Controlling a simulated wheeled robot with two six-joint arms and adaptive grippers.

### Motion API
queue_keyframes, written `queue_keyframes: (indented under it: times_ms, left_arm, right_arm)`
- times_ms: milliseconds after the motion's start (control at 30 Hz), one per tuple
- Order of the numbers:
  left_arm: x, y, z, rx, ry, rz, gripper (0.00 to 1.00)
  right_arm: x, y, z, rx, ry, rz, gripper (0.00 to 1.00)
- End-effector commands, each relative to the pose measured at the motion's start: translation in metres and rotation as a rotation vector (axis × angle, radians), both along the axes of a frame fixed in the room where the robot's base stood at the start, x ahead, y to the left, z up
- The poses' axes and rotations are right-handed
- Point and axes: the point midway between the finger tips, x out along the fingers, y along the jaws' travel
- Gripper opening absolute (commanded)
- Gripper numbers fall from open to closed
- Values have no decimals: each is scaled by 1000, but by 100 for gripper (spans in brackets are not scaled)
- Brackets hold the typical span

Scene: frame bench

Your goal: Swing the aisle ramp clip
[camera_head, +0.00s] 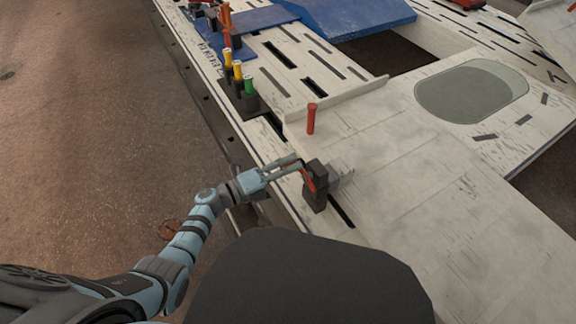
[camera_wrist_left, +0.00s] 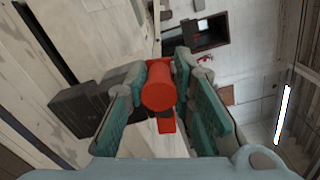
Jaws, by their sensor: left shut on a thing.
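My left gripper (camera_head: 299,166) reaches in from the left over the bench edge. It is shut on the red handle (camera_head: 307,181) of a dark clip (camera_head: 318,192) that stands at the edge of the pale bench. In the left wrist view the red handle (camera_wrist_left: 160,92) sits between the two finger pads of my left gripper (camera_wrist_left: 163,100), its round end toward the camera. The dark clip body (camera_wrist_left: 85,108) lies to the left of the fingers there. My right gripper is not in view.
A red upright peg (camera_head: 312,118) stands on the pale panel behind the clip. Yellow-topped and green-handled clips (camera_head: 249,87) line the same edge farther back. A blue plate (camera_head: 345,14) lies at the back. Open floor (camera_head: 100,110) is on the left.

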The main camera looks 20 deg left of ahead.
Motion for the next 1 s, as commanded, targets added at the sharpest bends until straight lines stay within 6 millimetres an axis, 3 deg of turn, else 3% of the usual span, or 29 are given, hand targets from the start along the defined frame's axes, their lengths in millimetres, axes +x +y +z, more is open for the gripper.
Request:
queue_keyframes:
  times_ms: [267, 300, 400, 767, 1000]
  left_arm:
    - [-3, 1, -7, 11, 10, 0, 0]
    - [-3, 1, -7, 11, 10, 0, 24]
    - [-3, 0, -6, 11, 9, -1, 38]
    - [-7, 6, -4, 6, 5, -1, 38]
    - [-50, 49, -5, 10, 8, 0, 38]
  right_arm:
    - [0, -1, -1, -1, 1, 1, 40]
    - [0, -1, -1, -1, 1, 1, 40]
    - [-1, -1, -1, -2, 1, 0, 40]
    - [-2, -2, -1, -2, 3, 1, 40]
    - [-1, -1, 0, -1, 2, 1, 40]
